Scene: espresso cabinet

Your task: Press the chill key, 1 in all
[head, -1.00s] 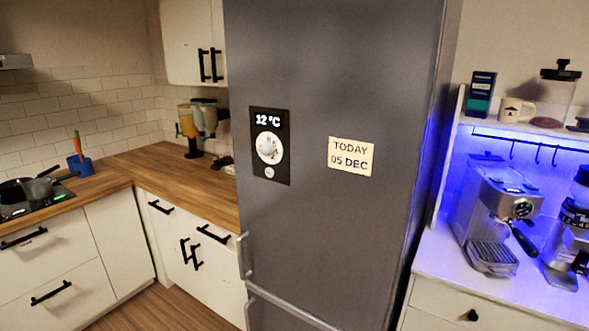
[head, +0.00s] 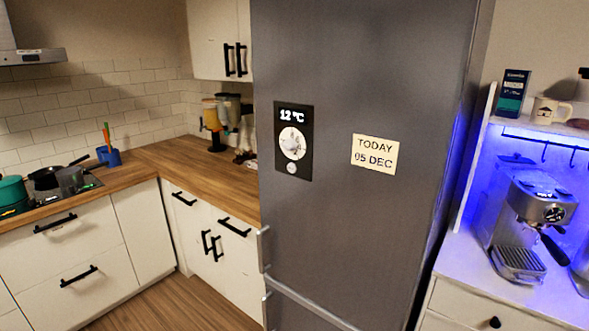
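A dark control panel (head: 294,141) is set on the front of the tall grey fridge (head: 350,240). Its display (head: 294,116) reads what looks like 12 °C. Below the display is a round white dial (head: 293,143). Under the dial is a small round light key (head: 291,168); its marking is too small to read, so I cannot tell if it is the chill key. My gripper is not in view, and nothing covers the panel.
A note (head: 375,154) reading TODAY 05 DEC is on the fridge front. A wooden counter (head: 170,158) with drawers stands left. An espresso machine (head: 530,215) stands on a white cabinet at right. Wooden floor (head: 190,305) shows at lower left.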

